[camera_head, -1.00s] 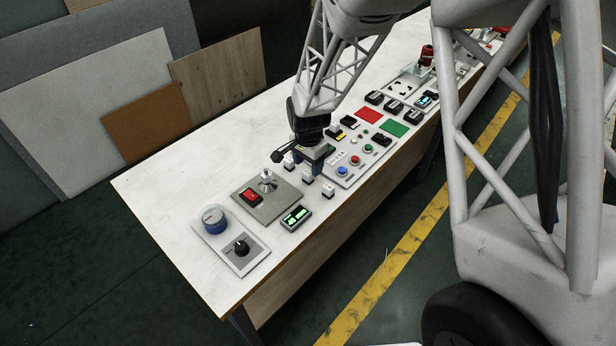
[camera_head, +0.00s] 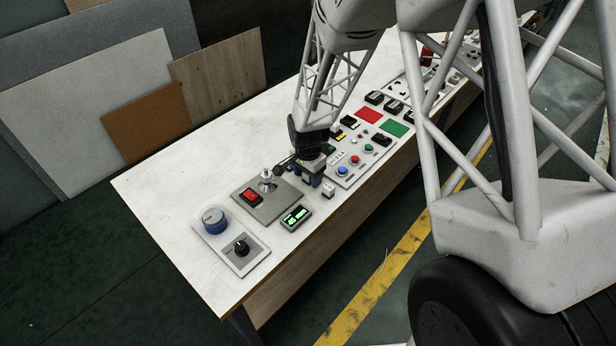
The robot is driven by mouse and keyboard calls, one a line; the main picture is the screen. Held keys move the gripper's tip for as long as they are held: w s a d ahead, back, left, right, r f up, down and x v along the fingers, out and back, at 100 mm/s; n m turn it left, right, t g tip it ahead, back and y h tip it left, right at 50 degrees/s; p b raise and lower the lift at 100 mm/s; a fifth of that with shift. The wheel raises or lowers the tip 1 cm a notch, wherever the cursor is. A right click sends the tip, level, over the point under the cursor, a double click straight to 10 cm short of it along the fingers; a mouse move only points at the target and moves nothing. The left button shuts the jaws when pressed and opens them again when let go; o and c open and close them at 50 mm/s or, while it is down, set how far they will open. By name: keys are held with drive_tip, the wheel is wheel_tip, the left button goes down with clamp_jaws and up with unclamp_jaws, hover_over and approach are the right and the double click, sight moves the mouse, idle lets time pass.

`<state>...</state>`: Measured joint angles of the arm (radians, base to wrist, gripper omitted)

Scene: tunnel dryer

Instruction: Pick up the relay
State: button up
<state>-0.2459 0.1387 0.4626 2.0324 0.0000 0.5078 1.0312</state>
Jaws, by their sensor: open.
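My gripper (camera_head: 311,178) points down, low over the table (camera_head: 165,185), just right of the beige panel. Its jaws are open. A small white block-like part (camera_head: 328,190) stands on the table just right of the fingers. Similar small parts beside it are hidden behind my gripper. Several black box-shaped modules (camera_head: 374,97) sit farther back, near the red and green squares. No part is clearly marked as the relay, so I cannot tell which one it is. I cannot tell whether anything is between the fingers.
The beige panel with a red rocker switch (camera_head: 253,196) and a silver lever is close left of my gripper. A green-lit display (camera_head: 295,218) and a panel with a blue knob (camera_head: 215,219) are nearer. A button panel (camera_head: 345,172) lies to the right. The table's left end is clear.

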drive_tip(key=shift+c, duration=0.3)
drive_tip(key=c, duration=0.9)
drive_tip(key=shift+c, duration=0.2)
drive_tip(key=shift+r, duration=0.2)
drive_tip(key=shift+r, duration=0.5)
drive_tip(key=shift+s+d+r, duration=0.1)
drive_tip(key=shift+s+r, duration=0.1)
drive_tip(key=shift+r, duration=0.4)
drive_tip(key=shift+s+r, duration=0.15)
drive_tip(key=shift+r, duration=0.4)
drive_tip(key=s+d, duration=0.1)
drive_tip(key=s, duration=0.6)
drive_tip(key=s+d+r, duration=0.1)
drive_tip(key=s+d, duration=0.1)
drive_tip(key=s, duration=0.6)
drive_tip(key=shift+d+r, duration=0.15)
drive_tip(key=shift+d, duration=0.15)
drive_tip(key=shift+w, duration=0.2)
